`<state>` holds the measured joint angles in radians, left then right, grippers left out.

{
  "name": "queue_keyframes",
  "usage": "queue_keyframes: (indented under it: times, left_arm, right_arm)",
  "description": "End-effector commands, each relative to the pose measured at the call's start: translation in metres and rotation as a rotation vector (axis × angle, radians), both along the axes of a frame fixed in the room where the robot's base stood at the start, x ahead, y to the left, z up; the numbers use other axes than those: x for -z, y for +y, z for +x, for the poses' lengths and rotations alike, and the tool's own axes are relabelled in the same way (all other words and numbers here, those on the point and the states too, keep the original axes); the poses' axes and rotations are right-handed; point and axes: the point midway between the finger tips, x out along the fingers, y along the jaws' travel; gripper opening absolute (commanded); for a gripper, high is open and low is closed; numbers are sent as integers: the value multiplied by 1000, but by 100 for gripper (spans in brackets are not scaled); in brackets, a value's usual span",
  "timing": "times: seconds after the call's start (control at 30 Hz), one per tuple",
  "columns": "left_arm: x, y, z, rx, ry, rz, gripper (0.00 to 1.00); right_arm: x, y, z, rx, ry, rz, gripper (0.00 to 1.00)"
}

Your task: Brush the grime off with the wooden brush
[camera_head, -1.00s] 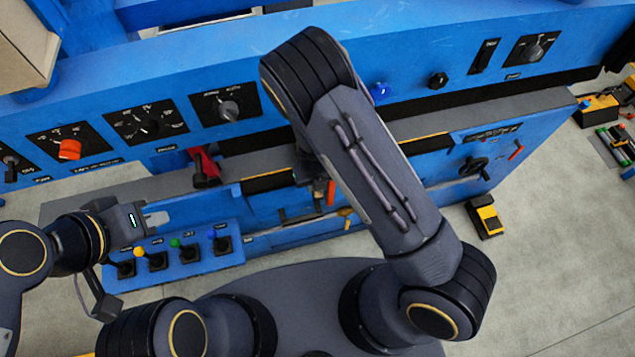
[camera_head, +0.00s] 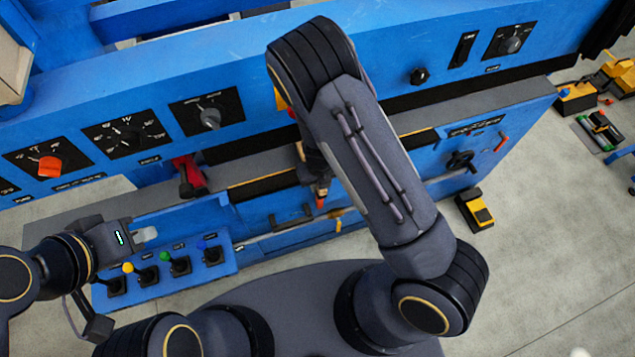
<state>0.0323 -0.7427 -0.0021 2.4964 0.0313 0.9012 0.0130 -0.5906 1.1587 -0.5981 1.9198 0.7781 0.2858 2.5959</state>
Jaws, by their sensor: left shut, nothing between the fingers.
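My left gripper (camera_head: 146,235) is at the lower left of the head view, shut and empty, above the panel's lower ledge beside the row of small joysticks. My right arm reaches up across the middle, and its forearm hides most of what lies behind it. A dark part with a reddish tip (camera_head: 320,201) shows just under that forearm; I cannot tell whether it is my right gripper or something on the panel. I cannot make out the wooden brush or any clear patch of grime. The blue panel (camera_head: 250,60) fills the upper part.
Several joysticks (camera_head: 178,264) stand on a blue box at the lower left. An orange knob (camera_head: 50,166), a grey dial (camera_head: 210,118) and a red-handled part (camera_head: 190,176) are on the panel. A handwheel (camera_head: 461,161) sits to the right. A yellow-black block (camera_head: 475,210) lies on the floor.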

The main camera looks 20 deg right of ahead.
Motion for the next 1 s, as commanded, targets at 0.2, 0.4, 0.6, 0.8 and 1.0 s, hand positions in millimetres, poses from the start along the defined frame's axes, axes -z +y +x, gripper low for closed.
queue_keyframes:
  times: [0.2,0.4,0.6,0.8,1.0]
  left_arm:
    - [2,0,0,0,0,0,0]
    - [3,0,0,0,0,0,0]
    - [4,0,0,0,0,0,0]
    - [4,0,0,0,0,0,0]
    - [4,0,0,0,0,0,0]
  right_arm:
    - [2,-15,-1,7,7,-2,0]
    - [1,-31,0,8,7,-2,0]
    - [1,-43,1,6,7,-2,0]
    - [0,-45,1,3,7,-2,0]
    - [0,-46,1,4,7,-1,0]
